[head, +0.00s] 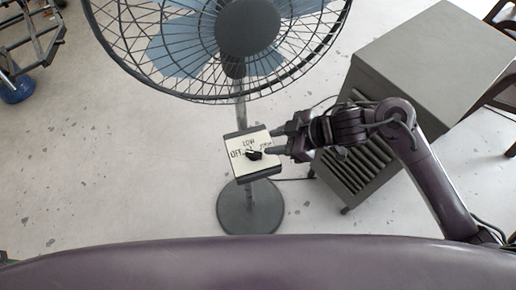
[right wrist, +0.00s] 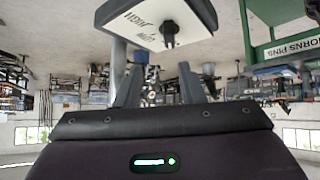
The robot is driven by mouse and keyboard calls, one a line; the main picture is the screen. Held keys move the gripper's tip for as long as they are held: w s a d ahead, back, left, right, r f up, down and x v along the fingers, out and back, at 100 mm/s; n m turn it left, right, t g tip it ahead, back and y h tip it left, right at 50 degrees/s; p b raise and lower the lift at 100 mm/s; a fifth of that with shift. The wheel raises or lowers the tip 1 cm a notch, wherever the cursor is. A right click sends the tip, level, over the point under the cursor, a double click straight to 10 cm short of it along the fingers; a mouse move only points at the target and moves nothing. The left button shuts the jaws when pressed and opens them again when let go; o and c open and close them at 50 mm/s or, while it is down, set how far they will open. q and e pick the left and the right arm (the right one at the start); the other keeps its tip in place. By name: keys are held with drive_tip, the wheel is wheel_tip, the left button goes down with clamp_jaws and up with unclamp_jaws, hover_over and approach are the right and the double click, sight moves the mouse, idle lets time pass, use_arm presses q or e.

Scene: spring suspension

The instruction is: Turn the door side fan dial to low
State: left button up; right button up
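The fan's dial panel (head: 241,168) is a pale square plate on a dark box on the fan stand, marked OFF at left, LOW at top and a third word at right, probably HIGH. Its black knob (head: 254,154) is at the plate's middle; I cannot tell for sure which mark it points to. My right gripper (head: 271,141) is just right of the knob, fingers apart and empty, one tip overlapping the plate's right edge. In the right wrist view the knob (right wrist: 169,33) shows beyond the open fingers (right wrist: 161,88), apart from them. My left gripper is not in view.
The standing fan (head: 247,28) has a wire cage above the panel and a round base (head: 250,208) on the floor. A grey cabinet (head: 428,62) with a slatted front stands to the right, behind my right arm.

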sight(254, 153)
drive_tip(key=shift+s+d+f+g, duration=0.1)
drive_tip(key=shift+s+d+g, duration=0.25)
drive_tip(key=shift+g, duration=0.05)
drive_tip(key=shift+f, duration=0.2)
drive_tip(key=x, duration=0.7)
drive_tip(key=shift+s+a+f+p, duration=0.1)
drive_tip(key=shift+a+p, duration=0.2)
clamp_jaws()
